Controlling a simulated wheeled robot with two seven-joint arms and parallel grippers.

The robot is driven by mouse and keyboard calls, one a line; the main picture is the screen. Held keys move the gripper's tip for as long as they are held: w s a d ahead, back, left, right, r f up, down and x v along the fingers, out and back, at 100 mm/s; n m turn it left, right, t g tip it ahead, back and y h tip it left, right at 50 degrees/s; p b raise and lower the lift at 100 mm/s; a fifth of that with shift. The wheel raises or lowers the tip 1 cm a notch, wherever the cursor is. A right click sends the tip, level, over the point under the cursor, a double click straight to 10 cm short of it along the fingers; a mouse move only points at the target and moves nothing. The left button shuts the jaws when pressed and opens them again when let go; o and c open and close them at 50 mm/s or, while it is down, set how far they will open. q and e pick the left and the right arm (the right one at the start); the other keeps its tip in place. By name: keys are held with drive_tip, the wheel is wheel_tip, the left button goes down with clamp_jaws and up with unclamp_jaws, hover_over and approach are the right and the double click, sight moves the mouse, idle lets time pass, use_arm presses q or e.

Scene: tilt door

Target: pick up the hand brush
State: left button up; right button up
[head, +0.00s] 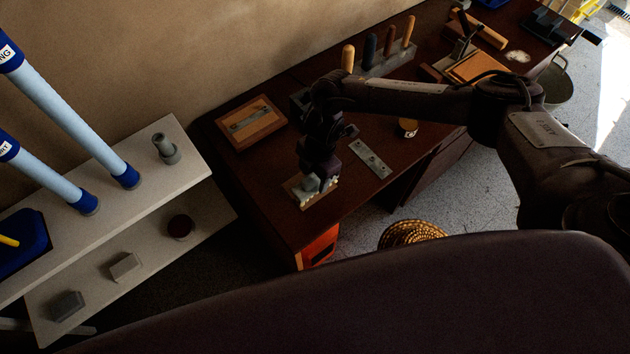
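A small tan wooden piece with pale tufts along its edge, which looks like the hand brush (294,193), lies near the front left corner of the dark brown desk. My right gripper (317,184) points down right over it, and its grey fingertips are at or just above the brush. The gripper hides much of the brush. The picture is too dark and small to tell whether the fingers are around it or apart from it. My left gripper is not in view.
The desk (335,207) also bears a framed wooden block (250,122), a metal plate (370,158) close to the right of the gripper, a small jar (408,127) and a tool rack (388,63). A pale shelf unit (120,178) stands at left. A woven basket (412,233) is on the floor.

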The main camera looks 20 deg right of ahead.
drive_tip(key=c, duration=1.1)
drive_tip(key=shift+r, duration=0.1)
wheel_tip(320, 180, up, 9)
drive_tip(key=shift+w+r+b, duration=0.1)
drive_tip(key=shift+w+b, duration=0.05)
drive_tip(key=shift+b, duration=0.75)
wheel_tip(320, 180, up, 11)
drive_tip(key=p, duration=0.1)
